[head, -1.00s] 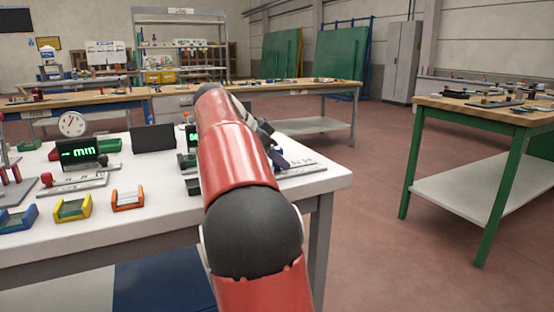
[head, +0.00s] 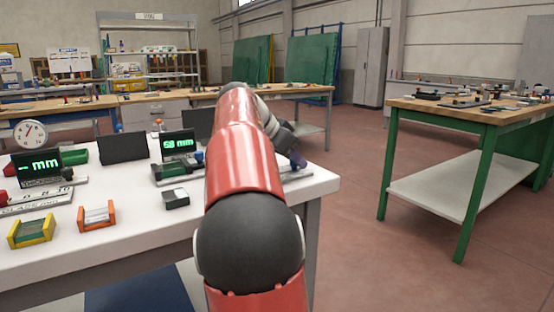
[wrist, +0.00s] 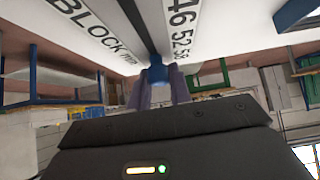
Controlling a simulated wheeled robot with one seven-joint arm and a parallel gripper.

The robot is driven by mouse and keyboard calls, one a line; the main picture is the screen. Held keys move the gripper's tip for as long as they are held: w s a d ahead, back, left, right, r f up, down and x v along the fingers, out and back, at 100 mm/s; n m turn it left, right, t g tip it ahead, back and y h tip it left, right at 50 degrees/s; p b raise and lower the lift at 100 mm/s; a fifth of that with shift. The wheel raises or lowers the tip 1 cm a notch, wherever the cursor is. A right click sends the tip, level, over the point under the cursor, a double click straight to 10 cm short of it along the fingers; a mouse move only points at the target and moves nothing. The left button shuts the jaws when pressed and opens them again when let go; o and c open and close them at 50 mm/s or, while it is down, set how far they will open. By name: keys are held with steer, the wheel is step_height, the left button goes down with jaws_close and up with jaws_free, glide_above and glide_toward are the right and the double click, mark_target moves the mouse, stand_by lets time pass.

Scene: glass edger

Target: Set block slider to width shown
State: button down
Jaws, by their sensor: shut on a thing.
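A small black display (head: 179,144) on the white bench reads 68 mm in green. A scale plate shows in the wrist view (wrist: 97,35), upside down, with the word BLOCK and the numbers 46, 52 and 58 beside a dark slot (wrist: 136,25). My gripper (wrist: 157,85) has its purple fingers shut on a blue slider knob (wrist: 156,74) at this slot. In the head view my gripper (head: 296,160) is at the bench's right end, and my red arm hides much of the plate. The pointer's exact reading is hidden.
A second display (head: 39,162) reads "- mm" at left, near a round dial (head: 30,134). A yellow holder (head: 31,231), an orange holder (head: 97,216) and a grey block (head: 176,198) lie at the front. A green-legged table (head: 470,160) stands right, across open floor.

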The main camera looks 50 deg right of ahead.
steer(key=shift+s+d, duration=0.15)
steer(key=shift+d, duration=0.6)
steer(key=c, duration=1.3)
jaws_free()
steer(key=shift+d, duration=0.1)
steer(key=shift+o, duration=0.2)
steer(key=v, duration=0.8)
steer(key=shift+s+p, duration=0.1)
steer(key=shift+p, duration=0.3)
steer(key=shift+f, duration=0.1)
